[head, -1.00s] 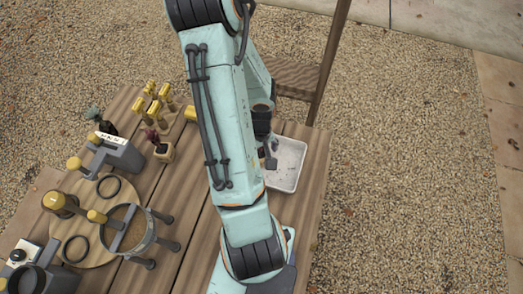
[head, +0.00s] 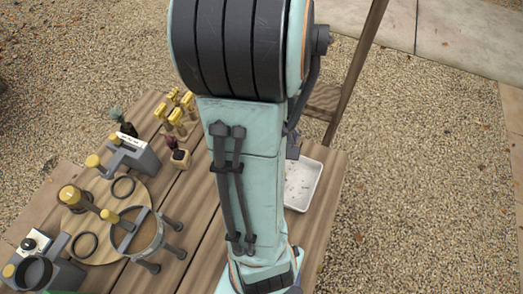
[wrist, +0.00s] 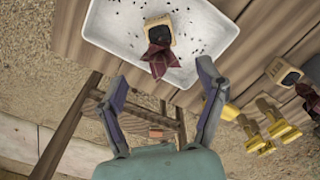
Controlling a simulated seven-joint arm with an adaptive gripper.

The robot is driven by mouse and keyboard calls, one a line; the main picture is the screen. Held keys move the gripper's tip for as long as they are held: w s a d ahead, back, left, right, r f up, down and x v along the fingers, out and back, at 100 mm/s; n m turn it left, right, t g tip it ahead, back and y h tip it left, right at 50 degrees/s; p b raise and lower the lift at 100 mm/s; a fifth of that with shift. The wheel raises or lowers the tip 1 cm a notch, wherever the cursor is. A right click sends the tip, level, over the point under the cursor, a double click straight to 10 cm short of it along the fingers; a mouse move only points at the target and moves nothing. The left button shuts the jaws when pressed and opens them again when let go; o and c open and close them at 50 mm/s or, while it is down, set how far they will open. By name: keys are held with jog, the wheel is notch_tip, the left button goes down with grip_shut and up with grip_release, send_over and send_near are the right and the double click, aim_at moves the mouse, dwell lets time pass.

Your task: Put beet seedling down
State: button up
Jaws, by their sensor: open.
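The beet seedling (wrist: 160,60) has dark red leaves and a small tan pot (wrist: 158,30) with dark soil. In the wrist view it sits in the white tray (wrist: 105,22), near the middle. The tray also shows in the head view (head: 303,188), where my arm hides part of it and the seedling is not seen. My gripper (wrist: 160,72) is open, with its fingers spread to either side of the leaves in the picture. No contact with the seedling is visible. A second red-leaved pot (head: 178,155) stands on the table; it also shows in the wrist view (wrist: 285,72).
Several yellow-topped tools (head: 178,115) stand beside the second pot. A grey device (head: 130,157), a round board (head: 92,215) and a ring-shaped holder (head: 140,235) occupy the table's left side. A wooden post (head: 355,70) rises behind the tray. Dark specks dot the tray floor.

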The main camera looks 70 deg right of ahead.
jog(key=w+a+r+n+y, duration=0.1)
jog(key=w+a+r+n, duration=0.3)
jog(key=a, duration=0.5)
jog(key=w+a+r+n, duration=0.2)
jog(key=w+a+r, duration=0.2)
jog(key=w+a, duration=0.4)
jog(key=s+a+r+n, duration=0.2)
jog(key=s+a+n, duration=0.2)
jog(key=a, duration=0.5)
jog(key=shift+s+a, duration=0.35)
jog(key=shift+s, duration=0.35)
